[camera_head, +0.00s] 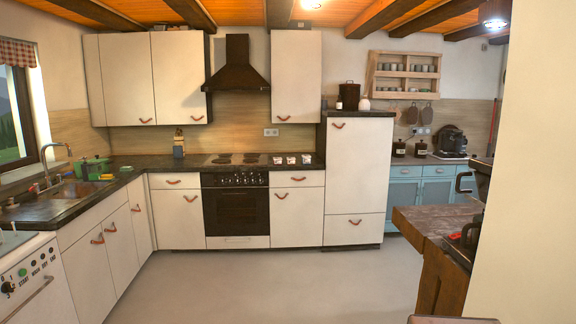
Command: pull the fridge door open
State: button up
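A tall cream cabinet front, which looks like the fridge door (357,178), stands right of the oven and is closed. A brown leather pull (338,125) is at its upper left. A smaller closed front (353,232) with its own leather pull (355,222) is below it. No label confirms that this is the fridge. My gripper does not show in this view.
The grey floor (285,285) before the cabinets is clear. A wooden table (430,222) with dark objects, too cut off to tell, juts in at right beside a pale wall (530,170). A blue cabinet (403,193) stands right of the tall one. An oven (236,210) is left.

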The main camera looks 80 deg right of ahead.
aim_at(359, 149)
jog(key=u, duration=0.25)
jog(key=k, duration=0.2)
jog(key=z, duration=2.9)
jog(key=i, duration=2.5)
